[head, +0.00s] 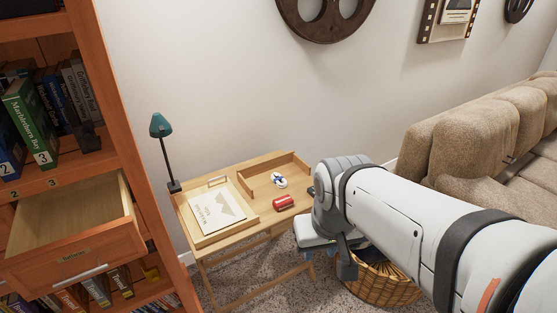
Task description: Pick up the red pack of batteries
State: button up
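The red pack of batteries (284,202) lies on the small wooden desk (238,232), near its right front edge. It looks like a short red block with a lighter side. My gripper (345,262) is at the end of my white arm, to the right of the desk and apart from the pack. My wrist hides much of the gripper, so I cannot tell whether its fingers are open or shut. No held object shows.
A tray with a paper (218,211), a small white and blue object (279,180) and a teal lamp (161,126) are on the desk. A wicker basket (385,285) stands below my arm. A bookcase with an open drawer (75,235) is left, a sofa (470,140) right.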

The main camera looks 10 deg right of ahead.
aim_at(283, 203)
jog(key=u, duration=1.4)
jog(key=k, duration=1.25)
jog(key=z, duration=1.15)
jog(key=i, duration=1.65)
jog(key=z, duration=0.1)
